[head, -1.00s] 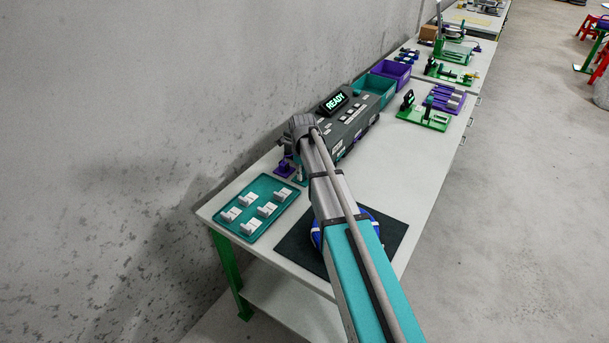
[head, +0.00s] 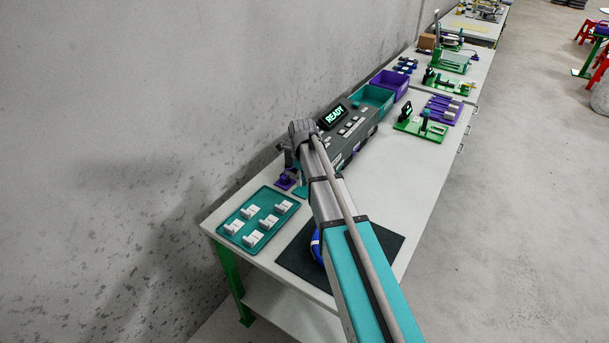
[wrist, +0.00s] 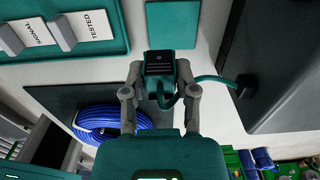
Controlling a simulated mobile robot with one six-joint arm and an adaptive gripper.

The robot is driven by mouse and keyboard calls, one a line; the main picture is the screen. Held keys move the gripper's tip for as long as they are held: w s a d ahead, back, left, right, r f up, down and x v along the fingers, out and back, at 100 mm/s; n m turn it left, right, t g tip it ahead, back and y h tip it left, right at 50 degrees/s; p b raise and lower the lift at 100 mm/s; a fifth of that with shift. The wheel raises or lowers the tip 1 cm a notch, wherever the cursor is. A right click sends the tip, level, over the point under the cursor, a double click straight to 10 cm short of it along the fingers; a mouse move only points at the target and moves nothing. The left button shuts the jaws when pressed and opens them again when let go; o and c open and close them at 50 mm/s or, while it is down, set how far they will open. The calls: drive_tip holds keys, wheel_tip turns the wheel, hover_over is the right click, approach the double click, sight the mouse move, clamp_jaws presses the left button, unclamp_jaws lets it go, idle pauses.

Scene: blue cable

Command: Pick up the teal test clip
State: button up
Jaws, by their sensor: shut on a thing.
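The teal test clip (wrist: 159,64), with a dark ribbed top, sits between the two fingers of my gripper (wrist: 160,78) in the wrist view. The fingers are shut on its sides. A teal lead (wrist: 212,79) runs from near the clip to a dark plug on the side of the grey tester (wrist: 285,60). In the head view, my arm hides most of the gripper and I cannot make out the clip. The tester (head: 350,130) there has a lit screen reading READY.
A blue cable coil (wrist: 112,120) lies on a dark mat (head: 295,257). A teal tray (head: 233,222) holds several white-labelled holders at the bench's near left. A teal square (wrist: 172,25) lies by the clip. A purple stand (head: 286,182) is beside the tester. Bins (head: 392,82) stand behind.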

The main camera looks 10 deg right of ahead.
drive_tip(key=s+a+r+p, duration=0.3)
drive_tip(key=s+r+p, duration=0.4)
drive_tip(key=s, duration=0.4)
drive_tip(key=shift+s+r, duration=0.4)
drive_tip(key=shift+s, duration=0.15)
idle(0.4)
